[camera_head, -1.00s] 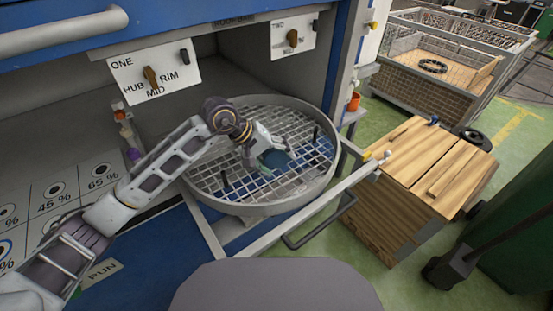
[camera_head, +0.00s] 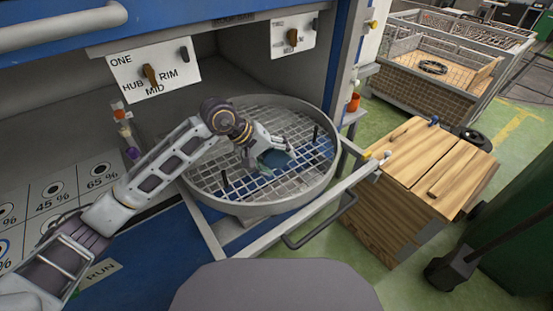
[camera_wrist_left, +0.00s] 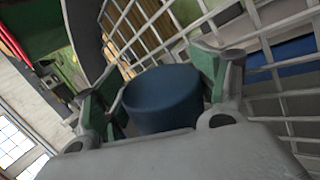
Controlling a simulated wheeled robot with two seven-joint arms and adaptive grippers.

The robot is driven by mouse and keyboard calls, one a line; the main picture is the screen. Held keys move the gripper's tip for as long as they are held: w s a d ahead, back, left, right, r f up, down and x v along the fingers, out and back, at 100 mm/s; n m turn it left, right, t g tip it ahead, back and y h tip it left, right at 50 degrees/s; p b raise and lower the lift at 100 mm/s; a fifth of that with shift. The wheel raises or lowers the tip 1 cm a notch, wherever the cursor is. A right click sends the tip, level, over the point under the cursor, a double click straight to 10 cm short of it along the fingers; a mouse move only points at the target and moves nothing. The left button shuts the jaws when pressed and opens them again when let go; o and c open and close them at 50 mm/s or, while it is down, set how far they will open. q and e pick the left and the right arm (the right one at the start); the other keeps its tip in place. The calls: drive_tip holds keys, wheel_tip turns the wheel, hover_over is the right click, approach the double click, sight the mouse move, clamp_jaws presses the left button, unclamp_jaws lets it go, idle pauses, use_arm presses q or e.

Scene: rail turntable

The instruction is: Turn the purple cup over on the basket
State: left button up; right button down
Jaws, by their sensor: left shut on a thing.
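The round wire-mesh basket (camera_head: 262,207) with a grey rim fills the middle of the head view. My left gripper (camera_head: 271,153) is low over its mesh, shut on a dark blue round cup-like thing (camera_wrist_left: 164,98). In the left wrist view this thing sits between the green-padded fingers of the gripper (camera_wrist_left: 160,92); it looks dark blue rather than clearly purple. In the head view the fingers largely hide it. I cannot tell whether it touches the mesh. My right gripper is not in view.
Black upright pegs (camera_head: 315,133) stand on the basket. A small purple item (camera_head: 133,153) is at the left, behind my forearm. A metal frame with a dark handle (camera_head: 320,222) is in front. A wooden-topped box (camera_head: 435,160) stands at the right.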

use_arm(q)
drive_tip(key=shift+s+a+f, duration=0.1)
drive_tip(key=shift+s+f, duration=0.1)
drive_tip(key=shift+f, duration=0.55)
drive_tip(key=shift+c, duration=0.3)
drive_tip(key=shift+f, duration=0.1)
drive_tip(key=shift+c, duration=0.6)
drive_tip(key=o, duration=1.6)
drive_tip(key=shift+w, duration=0.2)
drive_tip(key=shift+o, duration=0.2)
drive_tip(key=shift+r, duration=0.2)
drive_tip(key=shift+r, duration=0.1)
